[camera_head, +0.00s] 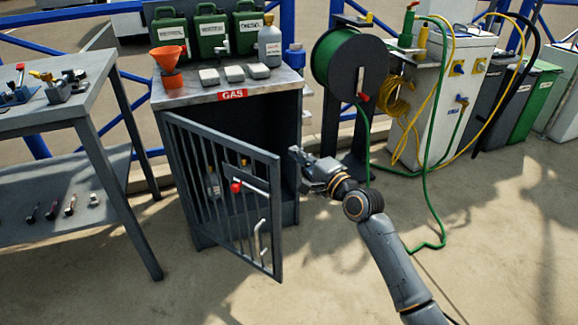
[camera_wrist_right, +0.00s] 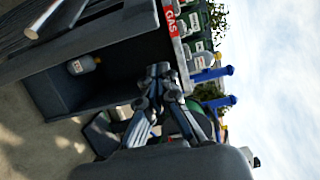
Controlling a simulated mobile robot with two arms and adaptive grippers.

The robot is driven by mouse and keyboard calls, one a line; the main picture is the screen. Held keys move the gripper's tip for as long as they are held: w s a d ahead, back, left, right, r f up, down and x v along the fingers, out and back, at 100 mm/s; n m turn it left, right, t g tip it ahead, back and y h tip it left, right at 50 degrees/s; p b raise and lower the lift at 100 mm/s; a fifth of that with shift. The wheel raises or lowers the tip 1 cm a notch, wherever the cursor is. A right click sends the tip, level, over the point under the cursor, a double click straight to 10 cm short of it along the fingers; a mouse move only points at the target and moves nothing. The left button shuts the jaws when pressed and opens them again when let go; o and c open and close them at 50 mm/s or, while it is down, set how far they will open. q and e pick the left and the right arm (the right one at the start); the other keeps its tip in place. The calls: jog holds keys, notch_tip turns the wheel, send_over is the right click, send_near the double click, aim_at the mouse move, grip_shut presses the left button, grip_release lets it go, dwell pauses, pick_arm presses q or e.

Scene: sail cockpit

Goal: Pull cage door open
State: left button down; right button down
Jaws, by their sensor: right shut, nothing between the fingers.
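The barred cage door (camera_head: 228,195) of the grey gas cabinet (camera_head: 292,170) stands ajar, swung out towards me from its left side. It carries a red-knobbed latch (camera_head: 237,187) and a pale vertical handle (camera_head: 262,240) near its free edge. My right gripper (camera_head: 298,156) is shut and empty at the right of the cabinet opening, apart from the door. In the right wrist view its fingers (camera_wrist_right: 158,72) are together in front of the cabinet. A grey bottle (camera_wrist_right: 83,65) shows inside the cabinet there. My left gripper is not in view.
Green jerrycans (camera_head: 210,32), a grey bottle (camera_head: 269,42) and an orange funnel (camera_head: 169,62) stand on the cabinet top. A workbench (camera_head: 60,117) stands left. A hose reel (camera_head: 348,65) stands right, its green hose on the floor. The floor before the door is clear.

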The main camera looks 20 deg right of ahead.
jog(key=shift+s+a, duration=0.6)
jog(key=shift+a, duration=0.2)
jog(key=shift+s+a, duration=0.6)
jog(key=shift+a, duration=0.2)
